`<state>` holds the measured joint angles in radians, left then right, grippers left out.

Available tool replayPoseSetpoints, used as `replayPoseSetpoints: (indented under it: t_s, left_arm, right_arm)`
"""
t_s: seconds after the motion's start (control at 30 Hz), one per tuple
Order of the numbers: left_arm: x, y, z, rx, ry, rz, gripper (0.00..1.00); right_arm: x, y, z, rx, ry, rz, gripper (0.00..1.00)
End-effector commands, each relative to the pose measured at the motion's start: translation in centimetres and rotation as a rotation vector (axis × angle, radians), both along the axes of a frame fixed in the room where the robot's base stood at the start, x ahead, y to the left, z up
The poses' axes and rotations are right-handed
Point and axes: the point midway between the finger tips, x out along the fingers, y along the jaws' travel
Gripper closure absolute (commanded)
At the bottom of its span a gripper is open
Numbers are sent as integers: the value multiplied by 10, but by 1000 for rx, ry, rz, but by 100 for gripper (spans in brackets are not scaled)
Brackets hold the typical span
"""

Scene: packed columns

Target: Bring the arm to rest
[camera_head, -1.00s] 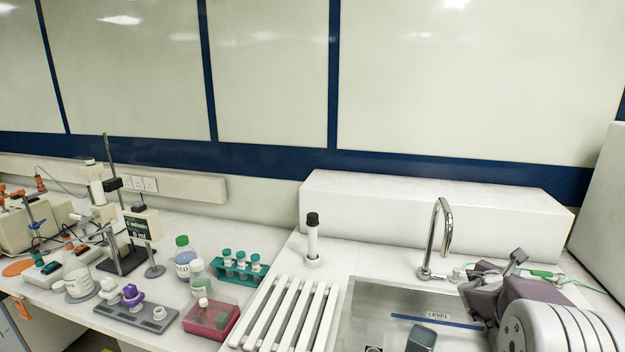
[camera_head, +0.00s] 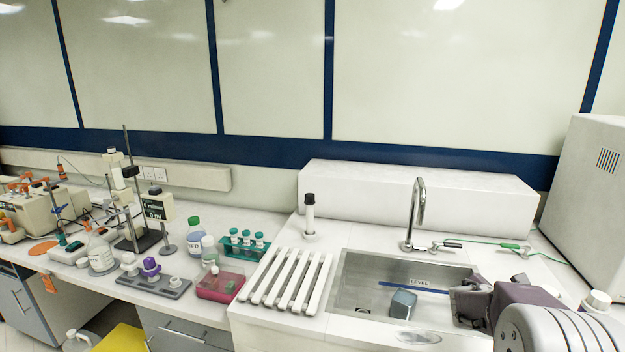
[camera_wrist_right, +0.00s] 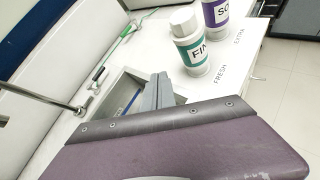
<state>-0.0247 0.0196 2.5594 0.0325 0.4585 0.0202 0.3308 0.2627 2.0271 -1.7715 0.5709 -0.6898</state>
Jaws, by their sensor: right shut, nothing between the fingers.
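My right arm (camera_head: 540,315) comes in at the lower right of the head view, folded beside the sink's right side. Its gripper (camera_wrist_right: 158,92) shows in the right wrist view, with the two grey fingers together and nothing between them. The fingers appear over the sink area in that view. I cannot make out the fingertips in the head view. My left arm and gripper are not in view.
The sink (camera_head: 350,285) holds a blue-grey block (camera_head: 403,303). A tap (camera_head: 418,210) stands behind it. A white ribbed rack (camera_head: 285,280) is left of it. Labelled bottles (camera_wrist_right: 193,52) stand on the worktop near the gripper. A white cabinet (camera_head: 590,190) stands at right.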

Motion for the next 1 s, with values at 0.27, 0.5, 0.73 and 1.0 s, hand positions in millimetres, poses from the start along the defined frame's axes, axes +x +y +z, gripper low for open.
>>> replayPoseSetpoints:
  t_s: [0.27,0.5,0.73,1.0]
  left_arm:
    - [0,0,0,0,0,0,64]
    - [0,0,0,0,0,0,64]
    - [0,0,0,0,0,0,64]
    - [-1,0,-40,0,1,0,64]
  right_arm:
    - [-43,65,-61,429,-153,-274,100]
    - [-101,164,-119,921,-327,-744,100]
    - [-147,246,-147,1244,-473,-1250,100]
    - [-174,284,-196,1332,-535,-1566,100]
